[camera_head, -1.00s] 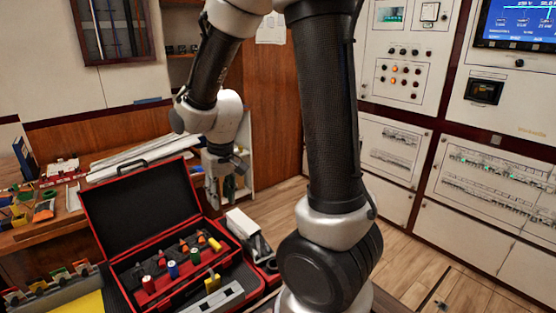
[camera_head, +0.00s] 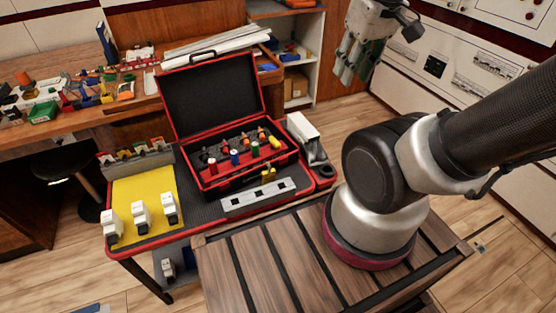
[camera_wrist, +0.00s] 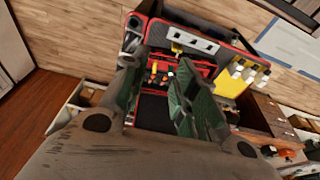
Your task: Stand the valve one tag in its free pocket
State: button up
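A grey rack (camera_head: 136,163) at the left holds several small coloured tags. No lettering is readable, so I cannot tell which piece is the valve one tag or which pocket is its own. My gripper (camera_head: 350,62) is raised behind and right of the toolbox. Its fingers are apart and empty in the wrist view (camera_wrist: 160,95).
The open red toolbox (camera_head: 190,185) holds several coloured-handled tools, its lid (camera_head: 210,95) upright. Several white breakers (camera_head: 140,217) stand on a yellow mat (camera_head: 150,192). A white-grey device (camera_head: 302,130) is right of the toolbox. A cluttered wooden bench (camera_head: 75,135) is behind.

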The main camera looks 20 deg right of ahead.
jog(key=w+a+f+m+g, duration=0.1)
jog(key=w+a+f+g, duration=0.2)
jog(key=f, duration=0.4)
jog(key=w+a+f+g, duration=0.2)
jog(key=w+f, duration=0.2)
jog(key=f, duration=0.2)
jog(key=m+t+y, duration=0.2)
jog(key=m, duration=1.4)
send_over(269, 164)
jog(key=f, duration=2.3)
jog(key=shift+s+f, duration=0.3)
jog(key=shift+f, duration=0.1)
jog(key=shift+w+d+m+h, duration=0.2)
jog(key=shift+w+m+h, duration=0.1)
jog(key=shift+w+m, duration=0.1)
jog(key=shift+f, duration=0.3)
jog(key=f, duration=0.7)
jog(key=shift+s+a+f, duration=0.1)
jog(key=shift+s+a, duration=0.05)
jog(key=shift+a, duration=0.15)
